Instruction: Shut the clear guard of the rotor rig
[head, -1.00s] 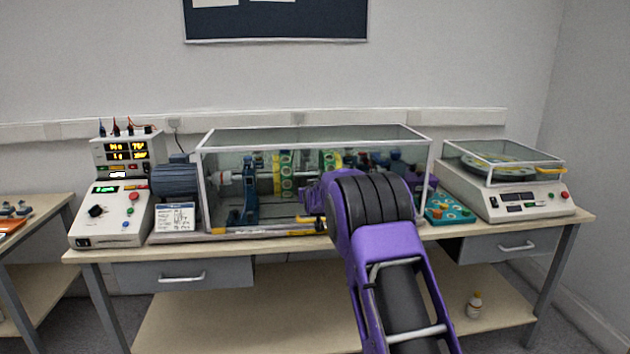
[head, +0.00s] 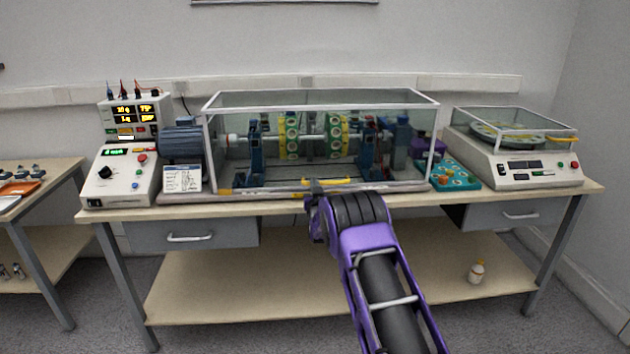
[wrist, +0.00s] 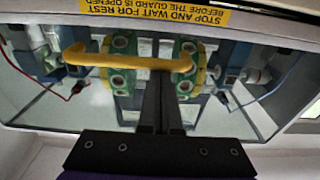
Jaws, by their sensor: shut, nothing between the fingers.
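The clear guard (head: 240,97) is a white-framed box over the rotor rig (head: 312,140) on the bench. Its lower front edge looks down on the rig's base (head: 240,192); I cannot make out any gap. A yellow handle (head: 342,181) is low on the guard's front. It also shows in the wrist view (wrist: 120,58), with an upside-down yellow warning label (wrist: 160,10) beyond it. My gripper (head: 316,186) is at the front of the guard, by the left part of the handle. In the wrist view its fingers (wrist: 158,85) are shut and empty, close to the handle; contact is unclear.
A control unit (head: 125,175) and a blue motor (head: 182,146) stand left of the guard. A teal tray (head: 455,175) and a balance machine with a clear cover (head: 515,170) stand right. Drawers (head: 190,235) are under the bench top (head: 280,204). The floor in front is clear.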

